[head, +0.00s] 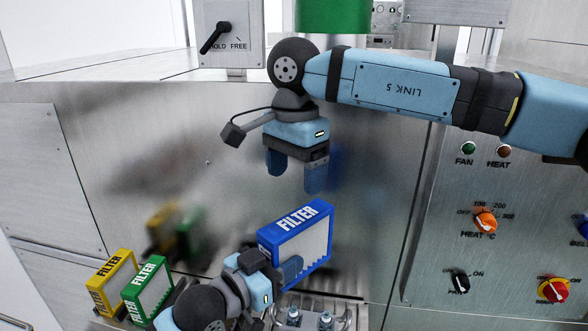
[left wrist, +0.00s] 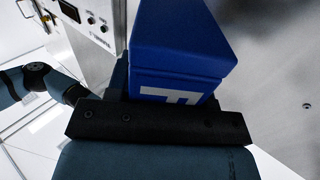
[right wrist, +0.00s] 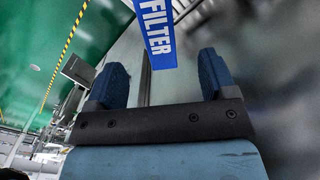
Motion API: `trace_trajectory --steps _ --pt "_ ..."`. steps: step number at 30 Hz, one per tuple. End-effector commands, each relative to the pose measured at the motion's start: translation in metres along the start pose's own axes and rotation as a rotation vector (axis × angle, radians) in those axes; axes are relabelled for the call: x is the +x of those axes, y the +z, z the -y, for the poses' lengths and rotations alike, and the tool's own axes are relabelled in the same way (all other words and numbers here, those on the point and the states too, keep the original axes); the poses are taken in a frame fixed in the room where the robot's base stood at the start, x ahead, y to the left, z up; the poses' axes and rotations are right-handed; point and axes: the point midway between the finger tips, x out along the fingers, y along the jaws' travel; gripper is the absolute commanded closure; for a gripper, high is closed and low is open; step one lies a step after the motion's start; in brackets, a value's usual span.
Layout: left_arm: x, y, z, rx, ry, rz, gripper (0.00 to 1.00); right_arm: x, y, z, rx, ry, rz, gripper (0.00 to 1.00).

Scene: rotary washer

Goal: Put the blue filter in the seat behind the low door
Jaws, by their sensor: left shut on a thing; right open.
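The blue filter (head: 300,236) has a blue frame, a pale mesh face and white FILTER lettering. My left gripper (head: 286,272) is shut on it at its lower part and holds it up in front of the steel panel. In the left wrist view the blue filter (left wrist: 180,55) fills the space between the fingers. My right gripper (head: 294,176) is open and empty above the filter, apart from it. In the right wrist view the filter (right wrist: 155,35) shows beyond the open fingers. The low door and its seat cannot be clearly made out.
A yellow filter (head: 110,284) and a green filter (head: 147,290) stand in a rack at the lower left. A metal fixture (head: 318,318) lies below the blue filter. A HOLD/FREE lever (head: 216,38) is at the top. A control panel (head: 500,230) with knobs is at the right.

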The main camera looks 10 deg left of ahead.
Motion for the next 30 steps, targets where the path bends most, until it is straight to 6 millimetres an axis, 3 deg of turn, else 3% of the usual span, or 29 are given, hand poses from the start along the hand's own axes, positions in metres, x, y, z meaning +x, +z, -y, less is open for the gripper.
trace_trajectory --steps 18,30 --pt "0.000 -0.001 0.000 0.000 0.000 -0.001 0.82 0.101 0.001 0.000 0.000 0.000 0.003 0.22" --pt "0.000 -0.001 0.000 0.000 0.000 -0.001 0.82 0.117 0.001 0.000 0.000 -0.001 0.002 0.22"
